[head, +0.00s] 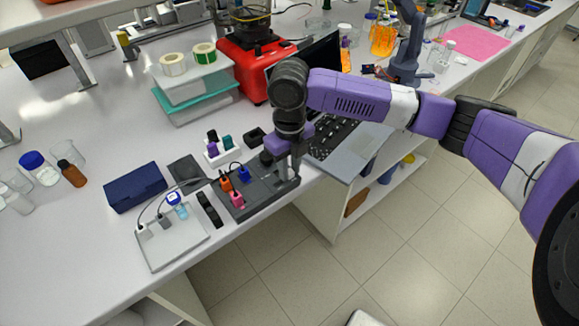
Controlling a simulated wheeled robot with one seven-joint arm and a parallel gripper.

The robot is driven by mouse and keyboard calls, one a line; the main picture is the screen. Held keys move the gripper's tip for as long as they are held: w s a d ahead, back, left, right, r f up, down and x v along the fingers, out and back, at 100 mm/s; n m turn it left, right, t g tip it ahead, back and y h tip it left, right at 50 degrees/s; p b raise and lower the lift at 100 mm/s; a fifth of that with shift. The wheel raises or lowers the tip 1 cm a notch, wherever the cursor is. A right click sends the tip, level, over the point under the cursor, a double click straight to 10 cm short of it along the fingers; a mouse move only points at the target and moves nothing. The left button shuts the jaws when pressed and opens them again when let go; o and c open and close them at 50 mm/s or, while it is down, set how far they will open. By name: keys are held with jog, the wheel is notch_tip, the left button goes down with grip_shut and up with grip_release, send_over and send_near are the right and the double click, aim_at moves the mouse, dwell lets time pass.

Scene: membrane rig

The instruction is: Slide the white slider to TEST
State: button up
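The dark grey rig (262,198) sits near the table's front edge, with orange (225,184), blue (244,174) and pink (237,199) pieces on it. My gripper (294,172) points down over the rig's right end. It hides part of that end. Its fingers are too small and dark to show whether they are open or shut, or whether they touch the rig. I cannot make out the white slider or a TEST label; they are hidden or too small.
Left of the rig are a black strip-like object (209,210), a light tray (163,252) with small connectors and cables, and a dark blue box (136,187). A white holder (218,154) stands behind. A laptop (353,150) lies close on the right, beneath my arm.

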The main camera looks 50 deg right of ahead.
grip_shut()
dwell(1.1)
